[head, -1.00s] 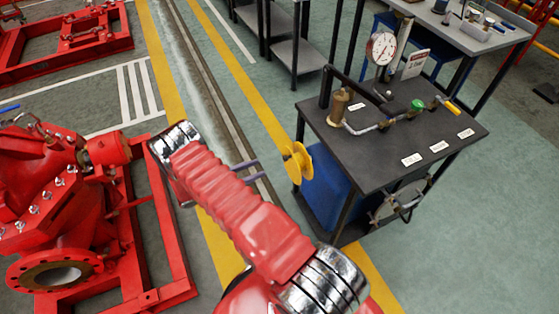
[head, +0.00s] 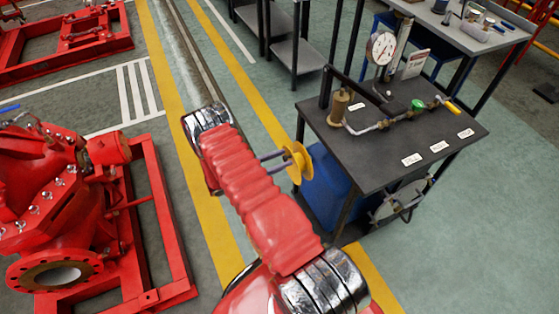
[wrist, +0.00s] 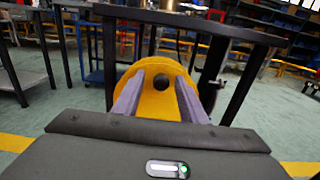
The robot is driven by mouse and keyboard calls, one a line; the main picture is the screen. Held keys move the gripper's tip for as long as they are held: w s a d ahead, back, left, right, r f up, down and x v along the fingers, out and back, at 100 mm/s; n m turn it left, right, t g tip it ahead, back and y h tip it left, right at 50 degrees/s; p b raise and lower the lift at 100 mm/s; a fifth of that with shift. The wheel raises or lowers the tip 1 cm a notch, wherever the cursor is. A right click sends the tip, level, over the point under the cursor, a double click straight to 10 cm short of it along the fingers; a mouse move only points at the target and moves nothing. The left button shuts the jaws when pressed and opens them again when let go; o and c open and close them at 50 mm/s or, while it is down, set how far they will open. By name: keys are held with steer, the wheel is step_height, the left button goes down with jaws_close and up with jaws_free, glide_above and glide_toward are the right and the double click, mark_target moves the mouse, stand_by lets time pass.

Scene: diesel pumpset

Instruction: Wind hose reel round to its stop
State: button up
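The hose reel is a yellow disc (head: 297,163) on the left side of the dark bench. In the wrist view its yellow face (wrist: 160,107) is straight ahead, with a dark round knob (wrist: 161,81) on it. My gripper (head: 274,160) is at the reel's left side in the head view, behind my red arm. In the wrist view its two purple fingers reach toward the disc, one on each side of the knob, with gaps between. The gripper is open. Whether the fingertips touch the disc is unclear. No hose shows.
The dark bench (head: 385,145) carries a pressure gauge (head: 381,47), brass fittings and a green-handled valve (head: 418,104). A blue container (head: 325,187) stands beneath it. A red pumpset (head: 60,200) on a red frame is at left.

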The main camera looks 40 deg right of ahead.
steer(key=shift+c, duration=0.4)
jaws_close()
stand_by(0.4)
